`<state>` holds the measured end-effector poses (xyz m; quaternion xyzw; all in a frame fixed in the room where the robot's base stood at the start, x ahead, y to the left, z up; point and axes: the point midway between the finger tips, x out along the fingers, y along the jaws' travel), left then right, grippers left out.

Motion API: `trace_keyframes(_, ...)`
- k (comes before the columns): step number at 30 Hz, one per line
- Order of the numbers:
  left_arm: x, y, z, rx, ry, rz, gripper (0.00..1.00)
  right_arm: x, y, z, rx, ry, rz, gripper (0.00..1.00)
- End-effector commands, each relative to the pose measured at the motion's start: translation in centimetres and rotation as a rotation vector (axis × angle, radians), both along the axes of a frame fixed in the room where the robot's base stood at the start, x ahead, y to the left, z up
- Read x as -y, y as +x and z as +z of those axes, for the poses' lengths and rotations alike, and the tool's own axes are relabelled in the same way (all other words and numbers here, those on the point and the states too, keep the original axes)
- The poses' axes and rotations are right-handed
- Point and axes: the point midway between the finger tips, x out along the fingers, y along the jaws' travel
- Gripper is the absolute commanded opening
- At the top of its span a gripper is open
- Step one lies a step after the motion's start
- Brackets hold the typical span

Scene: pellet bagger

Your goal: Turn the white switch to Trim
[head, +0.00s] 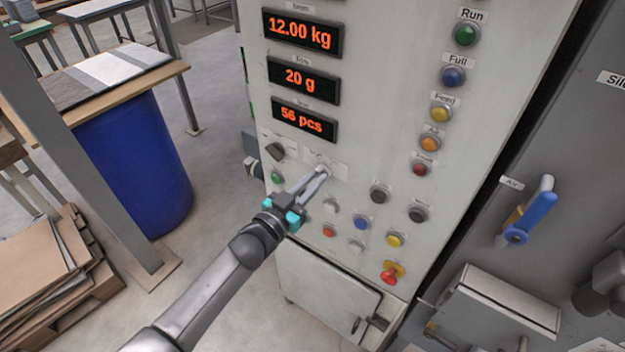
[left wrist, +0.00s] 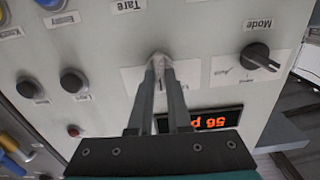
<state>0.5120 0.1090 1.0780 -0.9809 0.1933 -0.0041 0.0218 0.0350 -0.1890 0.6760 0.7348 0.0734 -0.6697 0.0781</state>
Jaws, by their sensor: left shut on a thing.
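The white switch (head: 325,167) is on the grey control panel (head: 375,80), below the "56 pcs" display. My left gripper (head: 318,175) reaches up to it from the lower left and is shut on it. In the left wrist view, the fingertips (left wrist: 159,70) close around the sides of the white knob (left wrist: 158,57). The label plate (left wrist: 190,75) around it is mostly hidden by the fingers, and I cannot read which position the switch points to. My right gripper is not in view.
A black Mode knob (left wrist: 261,57) sits beside the white switch. Several coloured buttons, such as the blue one (head: 361,222), and a red knob (head: 389,277) lie below and right. A blue barrel (head: 140,165) stands left; a blue-handled valve (head: 535,212) is at right.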

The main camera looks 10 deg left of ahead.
Motion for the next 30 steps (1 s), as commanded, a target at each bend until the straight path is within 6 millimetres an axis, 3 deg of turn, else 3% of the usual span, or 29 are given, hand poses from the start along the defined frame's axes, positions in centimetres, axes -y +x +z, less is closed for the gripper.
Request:
trace_keyframes(15,0.13,-0.07,-0.05,0.148,0.361,0.000,0.00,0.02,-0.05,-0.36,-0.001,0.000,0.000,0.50)
trace_keyframes(30,0.17,-0.07,-0.04,0.189,0.460,0.000,0.00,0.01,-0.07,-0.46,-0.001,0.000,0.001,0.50)
